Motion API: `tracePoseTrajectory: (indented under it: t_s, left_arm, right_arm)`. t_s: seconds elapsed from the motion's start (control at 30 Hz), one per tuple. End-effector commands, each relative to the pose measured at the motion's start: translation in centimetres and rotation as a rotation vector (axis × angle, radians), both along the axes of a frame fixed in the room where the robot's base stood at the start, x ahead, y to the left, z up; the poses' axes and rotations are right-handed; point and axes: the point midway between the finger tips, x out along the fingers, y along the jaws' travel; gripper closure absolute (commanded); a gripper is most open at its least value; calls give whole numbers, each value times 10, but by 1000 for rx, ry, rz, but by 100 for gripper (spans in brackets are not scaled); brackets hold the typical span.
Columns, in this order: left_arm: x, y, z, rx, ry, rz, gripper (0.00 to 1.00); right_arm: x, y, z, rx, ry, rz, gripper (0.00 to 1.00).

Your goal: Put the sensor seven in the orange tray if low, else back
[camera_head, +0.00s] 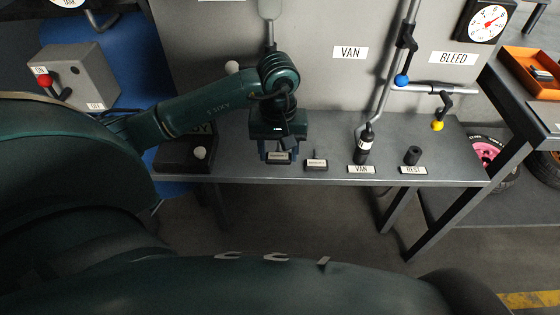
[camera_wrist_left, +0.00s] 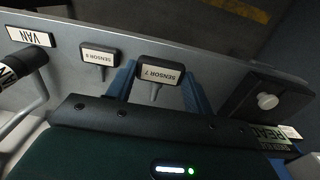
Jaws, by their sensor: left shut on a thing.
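My left gripper (camera_head: 277,153) is over the front edge of the grey bench (camera_head: 240,174). It is shut on sensor seven (camera_head: 279,157), a small dark block with a white label. In the left wrist view the label of sensor seven (camera_wrist_left: 160,75) reads SENSOR 7 upside down, between the blue fingers (camera_wrist_left: 158,88). I cannot tell whether it touches the bench. A similar labelled sensor (camera_head: 317,164) lies just to the right. The orange tray (camera_head: 519,63) is on a dark table at the far right, with small items inside. My right gripper is out of view.
A black box with a white knob (camera_head: 186,153) stands left of the gripper. A black-handled hose end (camera_head: 365,142) stands at the VAN label, and a small black cylinder (camera_head: 412,155) at REST. Pipes with blue and yellow balls and a dial gauge (camera_head: 488,21) are at right.

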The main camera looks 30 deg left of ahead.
Motion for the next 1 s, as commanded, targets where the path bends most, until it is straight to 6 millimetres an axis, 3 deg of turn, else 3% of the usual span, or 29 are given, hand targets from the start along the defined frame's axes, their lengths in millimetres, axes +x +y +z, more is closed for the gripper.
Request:
tracePoseTrajectory:
  t_s: [0.33, 0.7, 0.73, 1.0]
  left_arm:
    - [-1, -1, -39, -1, 2, -1, 74]
    - [0, 0, -45, 0, -2, -1, 74]
    - [0, 0, -43, 0, -2, -1, 47]
    - [0, 0, -43, 0, -1, -1, 26]
  right_arm:
    - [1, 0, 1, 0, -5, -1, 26]
    - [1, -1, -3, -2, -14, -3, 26]
    - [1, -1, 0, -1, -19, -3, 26]
    - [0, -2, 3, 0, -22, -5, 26]
